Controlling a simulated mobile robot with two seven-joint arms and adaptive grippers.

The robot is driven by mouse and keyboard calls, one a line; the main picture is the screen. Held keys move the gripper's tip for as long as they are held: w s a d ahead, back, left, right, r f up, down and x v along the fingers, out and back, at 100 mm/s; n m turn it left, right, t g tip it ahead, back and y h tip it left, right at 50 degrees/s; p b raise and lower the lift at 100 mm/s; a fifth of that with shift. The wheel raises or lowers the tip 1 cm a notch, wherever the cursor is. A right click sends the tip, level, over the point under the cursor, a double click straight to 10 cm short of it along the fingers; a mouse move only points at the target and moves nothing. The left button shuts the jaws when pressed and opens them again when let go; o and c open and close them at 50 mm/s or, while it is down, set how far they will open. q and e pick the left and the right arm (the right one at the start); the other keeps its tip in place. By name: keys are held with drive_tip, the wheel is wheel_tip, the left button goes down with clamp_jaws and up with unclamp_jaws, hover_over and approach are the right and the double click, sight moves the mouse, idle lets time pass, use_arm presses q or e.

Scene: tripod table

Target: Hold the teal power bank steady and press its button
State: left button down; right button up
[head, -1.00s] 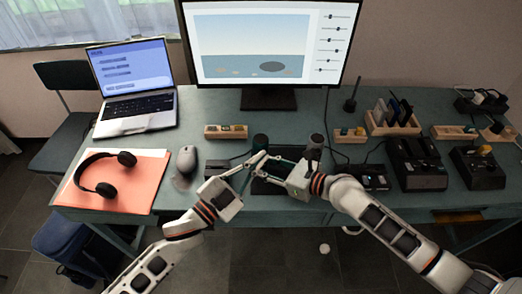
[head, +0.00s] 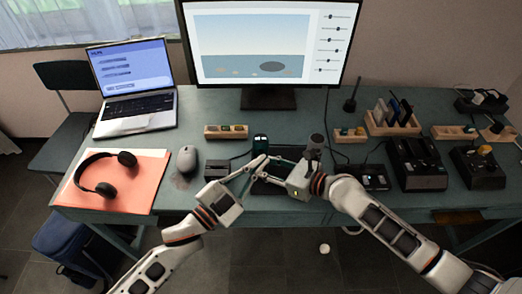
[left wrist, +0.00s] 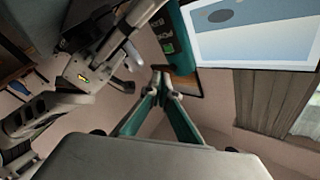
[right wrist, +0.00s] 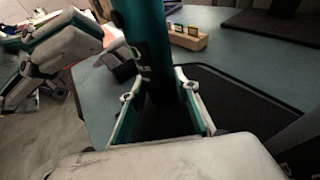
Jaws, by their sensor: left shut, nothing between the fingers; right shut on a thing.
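The teal power bank (head: 260,142) stands about upright, raised above the middle of the table, in my right gripper (head: 267,160). In the right wrist view, the power bank (right wrist: 143,35) rises between the two fingers, with small dark buttons or ports and pale print on its side. My left gripper (head: 258,163) is shut and empty, its tips close to the power bank and to the right fingers. In the left wrist view, the power bank (left wrist: 174,38) shows just beyond the shut fingertips (left wrist: 164,85). I cannot tell whether they touch it.
A dark mat (head: 268,187) lies under the grippers. A mouse (head: 186,159) and a small dark box (head: 217,168) are to the left. A wooden block holder (head: 226,131) and the monitor (head: 268,50) stand behind. Dark devices (head: 417,163) fill the right side.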

use_arm(q)
drive_tip(key=s, duration=0.5)
idle(0.6)
drive_tip(key=shift+d, duration=0.1)
idle(0.4)
use_arm(e)
drive_tip(key=o, duration=0.9)
drive_tip(key=shift+s+d, duration=0.1)
